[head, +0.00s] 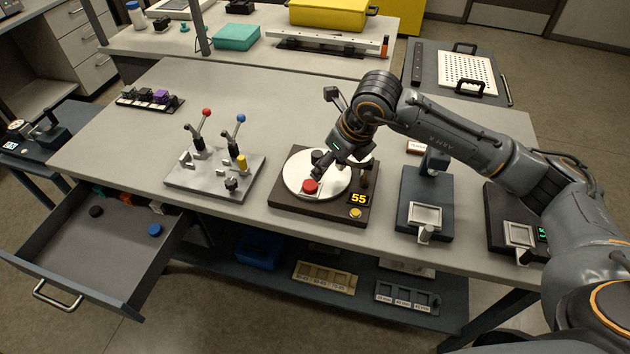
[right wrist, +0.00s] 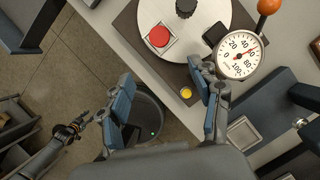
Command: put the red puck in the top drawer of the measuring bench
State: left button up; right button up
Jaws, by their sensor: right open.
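The red puck (head: 309,187) sits near the front of the round white plate (head: 290,171) on a dark base. In the right wrist view the puck (right wrist: 159,37) rests on a small square pale seat at the plate's edge. My right gripper (head: 322,171) is above the plate, close to the puck. In the right wrist view its fingers (right wrist: 166,97) are wide apart with nothing between them, and the puck lies beyond the tips. An open drawer (head: 90,262) juts out at the bench's left, holding a black puck (head: 96,211) and a blue puck (head: 155,229).
A lever fixture (head: 215,178) stands between drawer and plate. The plate's base has a 55 display (head: 358,198) and yellow button (head: 355,213). A round dial (right wrist: 240,55) is beside the right finger. Two dark devices (head: 425,190) (head: 500,240) stand right. The bench's left front is clear.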

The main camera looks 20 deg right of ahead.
jog(key=p, duration=0.2)
send_over(311, 186)
jog(key=s+d, duration=0.1)
jog(key=s, duration=0.2)
notch_tip(311, 186, down, 7)
jog(key=shift+w+d+r, duration=0.1)
jog(key=shift+d, duration=0.05)
jog(key=shift+w+f+p, duration=0.35)
jog(key=shift+f+p, duration=0.05)
jog(key=shift+p, duration=0.15)
jog(key=p+x, duration=0.1)
jog(key=x, duration=0.2)
jog(key=shift+w, duration=0.25)
jog(key=shift+w+a+f, duration=0.15)
jog(key=shift+a+f, duration=0.1)
jog(key=shift+f, duration=0.15)
jog(key=c, duration=1.1)
